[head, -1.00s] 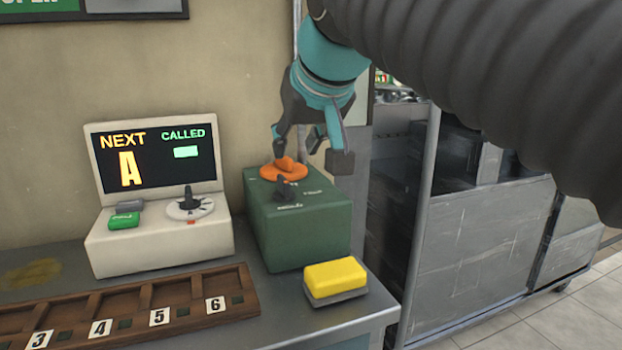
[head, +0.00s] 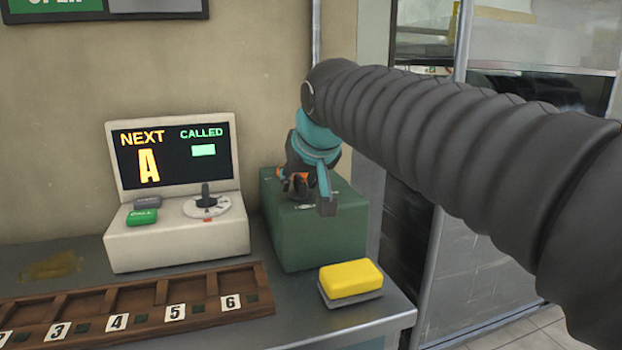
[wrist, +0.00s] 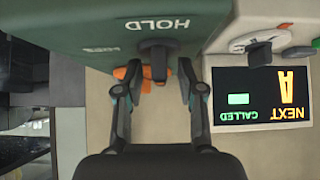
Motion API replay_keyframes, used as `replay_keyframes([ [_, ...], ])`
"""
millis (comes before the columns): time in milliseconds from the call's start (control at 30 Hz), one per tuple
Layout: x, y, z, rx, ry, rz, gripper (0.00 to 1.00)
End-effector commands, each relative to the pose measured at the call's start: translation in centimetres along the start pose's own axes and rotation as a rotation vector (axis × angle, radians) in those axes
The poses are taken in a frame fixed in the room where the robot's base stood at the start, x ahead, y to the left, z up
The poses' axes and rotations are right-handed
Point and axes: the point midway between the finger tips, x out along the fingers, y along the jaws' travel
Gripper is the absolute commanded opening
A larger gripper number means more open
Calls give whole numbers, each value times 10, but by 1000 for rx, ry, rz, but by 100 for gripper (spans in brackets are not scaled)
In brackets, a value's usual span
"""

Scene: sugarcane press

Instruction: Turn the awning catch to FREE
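A green box (head: 318,238) stands at the right end of the counter. It also fills the top of the wrist view (wrist: 60,30), where HOLD reads upside down on it. A dark lever or knob (wrist: 155,50) sits beside that word, with an orange part (wrist: 146,86) next to it. I cannot tell which of these is the catch's handle. My gripper (wrist: 155,84) is open, its fingers apart on either side of the dark lever and orange part, with no clear contact. In the head view my gripper (head: 312,190) is low over the box top and hides most of the fittings.
A yellow sponge (head: 350,278) lies on a dark holder near the counter's front right edge. Left of the box stands a white console (head: 178,247) with a screen and a dial. A brown numbered rack (head: 150,298) runs along the front. A beige wall (head: 255,60) is behind.

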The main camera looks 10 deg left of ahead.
Motion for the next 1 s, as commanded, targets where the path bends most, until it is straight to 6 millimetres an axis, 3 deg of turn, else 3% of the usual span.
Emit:
replay_keyframes([
  [133,0,0,0,0,0,0,39],
  [300,0,0,0,0,0,0,0],
  [667,0,1,0,-13,0,-13,0],
  [1000,0,2,0,-130,0,-132,0],
])
